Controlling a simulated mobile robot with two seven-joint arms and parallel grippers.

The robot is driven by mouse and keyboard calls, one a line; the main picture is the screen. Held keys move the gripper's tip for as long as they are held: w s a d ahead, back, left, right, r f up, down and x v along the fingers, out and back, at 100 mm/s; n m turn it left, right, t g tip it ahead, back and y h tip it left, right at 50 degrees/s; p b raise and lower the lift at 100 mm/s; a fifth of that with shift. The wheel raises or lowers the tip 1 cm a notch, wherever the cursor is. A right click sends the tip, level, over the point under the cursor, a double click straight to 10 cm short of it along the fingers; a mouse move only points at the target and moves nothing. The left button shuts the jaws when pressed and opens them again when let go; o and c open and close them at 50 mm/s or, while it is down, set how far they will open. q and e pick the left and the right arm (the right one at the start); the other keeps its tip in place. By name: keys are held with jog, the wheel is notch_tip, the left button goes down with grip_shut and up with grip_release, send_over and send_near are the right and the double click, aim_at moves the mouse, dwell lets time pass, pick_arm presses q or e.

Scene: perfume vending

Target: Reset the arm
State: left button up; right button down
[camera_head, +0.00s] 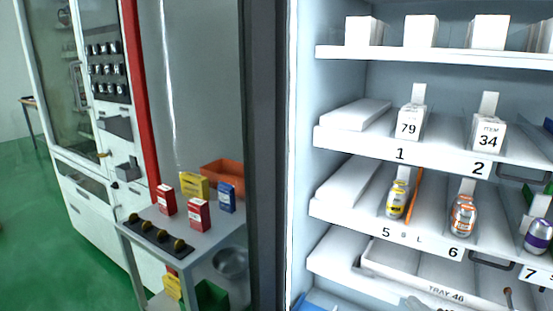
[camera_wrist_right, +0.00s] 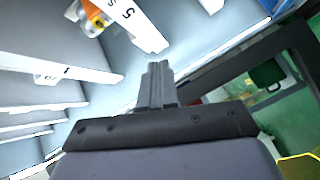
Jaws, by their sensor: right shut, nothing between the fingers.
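My right gripper (camera_wrist_right: 157,68) shows in the right wrist view with its two grey fingers pressed together and nothing between them. It is in front of the lit vending shelves, below the shelf edge marked 5. An orange and silver bottle (camera_wrist_right: 92,16) stands beyond the fingertips on that shelf, apart from them. My left gripper is not in view.
The open white cabinet has shelves with white boxes (camera_head: 410,122), a yellow-labelled bottle (camera_head: 396,200) and an orange bottle (camera_head: 463,215). Its dark door frame (camera_head: 266,150) stands at the left. Beyond it is a grey cart (camera_head: 205,243) with small red, yellow and blue boxes.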

jog(key=s+a+f+m+g+p, duration=0.2)
jog(key=s+a+m, duration=0.4)
jog(key=s, duration=0.6)
jog(key=s+a+f+m+g+p, duration=0.2)
jog(key=s+a+f+m+g, duration=0.2)
jog(key=s, duration=0.8)
notch_tip(320, 180, down, 2)
jog(key=a+m, duration=0.2)
jog(key=shift+s+m+h, duration=0.35)
jog(key=shift+m+h, duration=0.05)
